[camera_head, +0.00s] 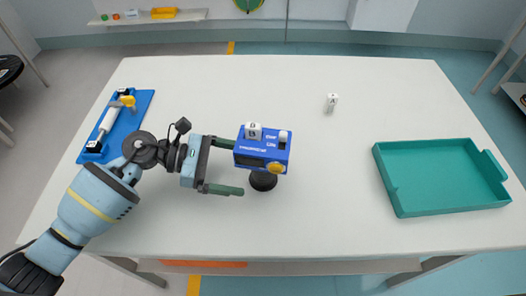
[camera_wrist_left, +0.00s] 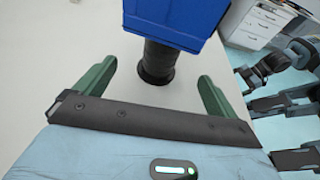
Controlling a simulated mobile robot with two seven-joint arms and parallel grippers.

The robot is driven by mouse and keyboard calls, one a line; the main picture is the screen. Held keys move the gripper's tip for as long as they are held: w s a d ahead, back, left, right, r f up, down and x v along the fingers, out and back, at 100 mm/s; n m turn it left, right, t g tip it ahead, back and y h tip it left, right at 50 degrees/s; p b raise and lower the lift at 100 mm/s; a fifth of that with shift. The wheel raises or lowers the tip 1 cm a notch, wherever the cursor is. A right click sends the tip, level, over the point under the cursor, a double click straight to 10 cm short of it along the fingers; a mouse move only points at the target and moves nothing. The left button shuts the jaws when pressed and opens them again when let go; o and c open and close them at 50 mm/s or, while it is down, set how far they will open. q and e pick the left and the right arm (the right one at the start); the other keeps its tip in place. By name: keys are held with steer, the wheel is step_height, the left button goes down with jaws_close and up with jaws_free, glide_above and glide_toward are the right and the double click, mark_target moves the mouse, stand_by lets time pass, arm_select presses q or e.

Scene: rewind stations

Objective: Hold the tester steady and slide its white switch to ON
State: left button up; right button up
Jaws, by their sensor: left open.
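The tester is a blue box (camera_head: 262,157) on a black round stand (camera_head: 263,181), upright near the middle of the white table. Its white switch (camera_head: 283,135) shows at the top right of the box, beside small lettering, and a yellow knob sits on its front. A white block marked B (camera_head: 254,131) is on its top left. My left gripper (camera_head: 238,167) is open at the tester's left side, its green fingers pointing at it. In the left wrist view the stand (camera_wrist_left: 158,62) shows ahead between the open fingers (camera_wrist_left: 155,82), apart from both.
A teal tray (camera_head: 440,178) lies at the right of the table. A small white block marked A (camera_head: 332,103) stands at the back. A blue fixture (camera_head: 134,112) with a white cylinder is at the left. The table between tester and tray is clear.

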mark_target(256, 171)
arm_select(q)
steer(key=x, duration=0.4)
steer(key=shift+d+f+b, duration=0.1)
steer(key=shift+d+b, duration=0.05)
steer(key=shift+b, duration=0.2)
steer(key=shift+d+f, duration=0.15)
steer(key=shift+d, duration=0.65)
arm_select(e)
steer(key=shift+w+f, duration=0.4)
steer(key=shift+w, duration=0.05)
